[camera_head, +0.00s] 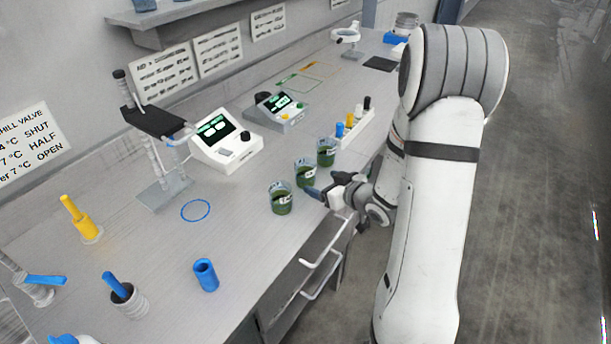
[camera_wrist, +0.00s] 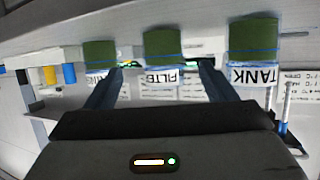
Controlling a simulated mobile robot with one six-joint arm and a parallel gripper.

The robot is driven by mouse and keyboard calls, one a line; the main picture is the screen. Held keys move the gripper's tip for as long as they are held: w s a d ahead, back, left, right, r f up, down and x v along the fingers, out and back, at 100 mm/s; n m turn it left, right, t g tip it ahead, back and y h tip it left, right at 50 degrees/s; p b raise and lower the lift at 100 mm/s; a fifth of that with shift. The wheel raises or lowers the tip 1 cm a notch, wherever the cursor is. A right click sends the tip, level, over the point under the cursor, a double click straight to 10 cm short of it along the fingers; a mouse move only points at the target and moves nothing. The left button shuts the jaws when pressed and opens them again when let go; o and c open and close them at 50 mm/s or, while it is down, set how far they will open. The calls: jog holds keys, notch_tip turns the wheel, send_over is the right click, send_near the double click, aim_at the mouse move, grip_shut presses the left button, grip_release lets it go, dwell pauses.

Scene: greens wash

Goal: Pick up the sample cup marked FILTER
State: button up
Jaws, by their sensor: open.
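Three clear cups of green liquid stand in a row near the bench's front edge. The middle one is the FILTER cup (camera_head: 305,173); its label reads upside down in the wrist view (camera_wrist: 162,45). The TANK cup (camera_head: 281,198) stands nearer, and shows at right in the wrist view (camera_wrist: 253,42). The third cup (camera_head: 326,152) stands beyond, and its label is only partly readable in the wrist view (camera_wrist: 100,53). My gripper (camera_head: 327,186) is open and empty at the bench edge. In the wrist view its fingers (camera_wrist: 161,68) point toward the FILTER cup, one to each side.
A white rack (camera_head: 352,130) with blue, yellow and black pieces stands beyond the cups. Two instruments with screens (camera_head: 226,142) (camera_head: 280,110) stand behind them. Drawer handles (camera_head: 322,280) stick out below the bench edge. A blue cylinder (camera_head: 206,275) stands in front at left.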

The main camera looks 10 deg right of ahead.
aim_at(312, 179)
jog(key=p+x, duration=0.1)
jog(key=x, duration=0.6)
jog(key=shift+s+a+p, duration=0.1)
jog(key=shift+a+p, duration=0.15)
jog(key=shift+p, duration=0.1)
jog(key=c, duration=1.1)
